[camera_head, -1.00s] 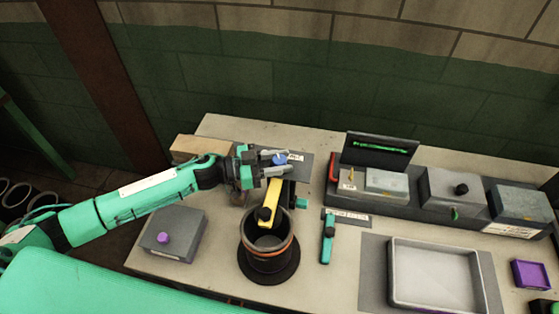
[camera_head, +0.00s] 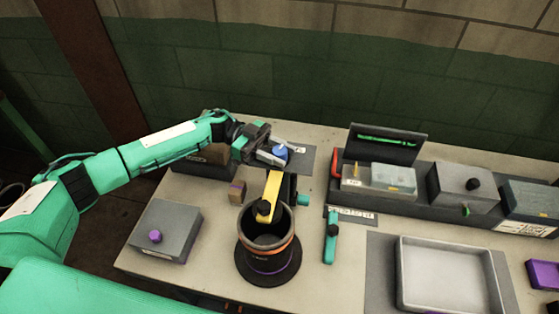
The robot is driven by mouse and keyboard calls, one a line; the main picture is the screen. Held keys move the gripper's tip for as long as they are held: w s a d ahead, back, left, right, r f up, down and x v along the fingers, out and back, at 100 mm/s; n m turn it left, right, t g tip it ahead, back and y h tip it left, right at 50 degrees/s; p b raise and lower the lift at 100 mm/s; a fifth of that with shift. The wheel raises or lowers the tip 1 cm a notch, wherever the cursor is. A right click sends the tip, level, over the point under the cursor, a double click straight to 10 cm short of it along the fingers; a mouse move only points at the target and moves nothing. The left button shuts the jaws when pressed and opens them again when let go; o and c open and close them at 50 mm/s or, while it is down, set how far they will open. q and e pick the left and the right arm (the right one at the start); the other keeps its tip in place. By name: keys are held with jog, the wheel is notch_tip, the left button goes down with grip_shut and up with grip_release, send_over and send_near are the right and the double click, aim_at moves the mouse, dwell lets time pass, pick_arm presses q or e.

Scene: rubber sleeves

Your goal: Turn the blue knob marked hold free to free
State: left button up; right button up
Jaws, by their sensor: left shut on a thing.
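The blue knob (camera_head: 280,152) sits on a dark mount at the back of the table, behind a yellow arm (camera_head: 271,188). A white label (camera_head: 298,149) lies just right of it on a grey plate; its text is too small to read. My left gripper (camera_head: 273,155) comes in from the left and is shut on the blue knob, whose top shows between and above the fingers. The yellow arm reaches forward over a dark cylinder (camera_head: 268,258) with an orange band. My right gripper is not in view.
A grey box with a purple button (camera_head: 155,237) stands at left. A small brown block (camera_head: 237,191) is near the yellow arm. A teal-handled tool (camera_head: 331,236) lies right of the cylinder. A grey tray (camera_head: 402,282) and a dark rack (camera_head: 350,196) with several boxes fill the right.

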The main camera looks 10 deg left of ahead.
pick_arm(q)
jog(key=m+g+y+b, duration=0.1)
jog(key=g, duration=0.1)
jog(key=m+g+b, duration=0.1)
jog(key=b, duration=0.1)
jog(key=shift+f+m+g+y, duration=0.2)
jog(key=shift+m+g+y, duration=0.1)
jog(key=shift+g+y, duration=0.1)
jog(key=shift+r+m+g+y+b, duration=0.15)
jog(key=shift+m+g+y+b, duration=0.35)
jog(key=shift+m+g+b, duration=0.15)
jog(key=shift+r, duration=0.1)
jog(key=o, duration=1)
jog(key=shift+c, duration=0.2)
